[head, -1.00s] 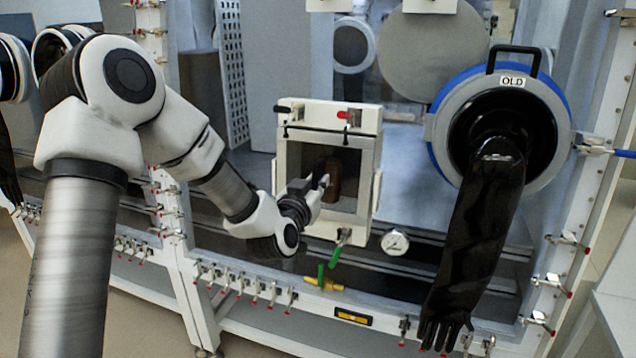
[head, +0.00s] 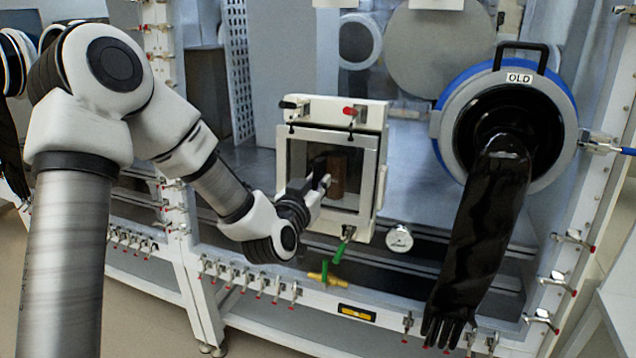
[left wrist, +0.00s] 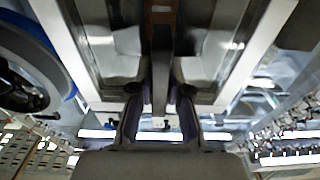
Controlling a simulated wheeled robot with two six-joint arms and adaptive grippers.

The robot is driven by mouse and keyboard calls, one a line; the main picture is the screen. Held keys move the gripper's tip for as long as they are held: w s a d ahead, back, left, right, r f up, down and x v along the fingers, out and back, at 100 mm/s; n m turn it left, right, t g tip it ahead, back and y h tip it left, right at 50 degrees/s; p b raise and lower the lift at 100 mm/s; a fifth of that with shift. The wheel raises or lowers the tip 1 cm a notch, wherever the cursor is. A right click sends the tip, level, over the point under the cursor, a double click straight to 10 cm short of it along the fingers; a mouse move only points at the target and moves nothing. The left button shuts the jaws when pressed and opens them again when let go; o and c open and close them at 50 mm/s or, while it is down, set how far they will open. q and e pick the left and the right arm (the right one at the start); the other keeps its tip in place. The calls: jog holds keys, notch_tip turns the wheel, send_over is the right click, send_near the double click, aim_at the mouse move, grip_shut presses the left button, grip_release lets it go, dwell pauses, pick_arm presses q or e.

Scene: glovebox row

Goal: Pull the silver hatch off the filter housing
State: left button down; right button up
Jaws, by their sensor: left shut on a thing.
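The filter housing (head: 383,122) is a pale box on the front of the glovebox, with a black and a red toggle on its top. The silver hatch (head: 371,172) is a square frame with a see-through pane on its front; a brown object shows behind the pane. My left gripper (head: 321,188) is at the hatch's lower left part, shut on its handle. In the left wrist view the dark fingers (left wrist: 160,100) close around an upright bar, the handle (left wrist: 161,62), between the silver frame sides (left wrist: 262,45). I cannot tell whether the hatch is apart from the housing.
A blue-rimmed glove port (head: 440,112) marked OLD is at the right, with a black glove (head: 475,245) hanging from it. A gauge (head: 399,238) and a green-handled valve (head: 338,252) sit below the housing. Small clamps line the lower rail.

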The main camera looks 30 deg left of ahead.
pick_arm(q)
jog(key=r+v, duration=0.1)
jog(key=v, duration=0.7)
dwell(0.7)
